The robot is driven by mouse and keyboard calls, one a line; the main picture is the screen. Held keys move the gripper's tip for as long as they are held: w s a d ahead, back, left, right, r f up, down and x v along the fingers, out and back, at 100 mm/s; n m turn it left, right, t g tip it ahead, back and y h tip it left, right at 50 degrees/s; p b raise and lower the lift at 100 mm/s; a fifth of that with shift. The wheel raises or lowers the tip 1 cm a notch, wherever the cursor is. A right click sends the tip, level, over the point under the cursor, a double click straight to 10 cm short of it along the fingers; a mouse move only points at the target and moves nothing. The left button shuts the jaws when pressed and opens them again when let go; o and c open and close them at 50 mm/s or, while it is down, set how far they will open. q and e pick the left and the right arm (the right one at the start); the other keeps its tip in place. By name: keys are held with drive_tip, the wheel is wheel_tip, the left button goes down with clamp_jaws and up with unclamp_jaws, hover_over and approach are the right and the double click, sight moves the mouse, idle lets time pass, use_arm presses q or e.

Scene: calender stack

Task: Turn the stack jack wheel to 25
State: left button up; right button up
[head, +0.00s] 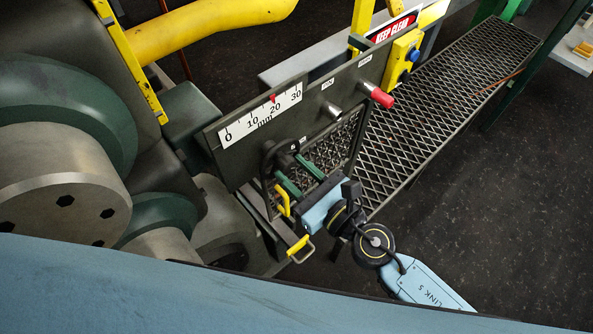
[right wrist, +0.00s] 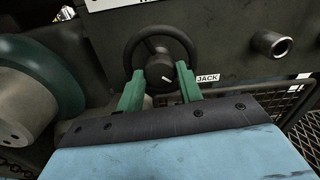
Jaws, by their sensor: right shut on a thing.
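The stack jack wheel (head: 268,153) is a small black handwheel on the dark panel, below the scale. In the right wrist view the wheel (right wrist: 158,30) shows a rim, a hub with a pale mark, and a JACK label (right wrist: 208,78) beside it. The white scale (head: 262,115) reads 0 to 30 mm, and its red pointer (head: 274,98) stands at about 20. My right gripper (head: 290,166) has its green fingers at the wheel. In the right wrist view the gripper (right wrist: 167,72) is shut on the wheel's hub, one finger on each side. My left gripper is out of view.
Right of the wheel are a metal knob (head: 333,111) and a red-ended knob (head: 380,96). A yellow box with a blue button (head: 411,55) sits farther right. Large rollers (head: 62,180) stand left. A mesh walkway (head: 440,95) runs behind; dark floor (head: 510,200) lies open at right.

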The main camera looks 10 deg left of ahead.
drive_tip(key=n, duration=0.4)
drive_tip(key=n+p, duration=0.1)
drive_tip(key=n, duration=0.3)
drive_tip(key=n+p, duration=0.1)
drive_tip(key=n, duration=0.8)
drive_tip(key=shift+n+p, duration=0.3)
drive_tip(key=shift+p, duration=0.05)
drive_tip(key=n, duration=0.4)
drive_tip(key=shift+f+p, duration=0.1)
drive_tip(key=shift+p, duration=0.2)
drive_tip(key=n, duration=0.7)
drive_tip(key=shift+n, duration=0.3)
drive_tip(key=shift+n+b, duration=0.5)
drive_tip(key=shift+n, duration=1.1)
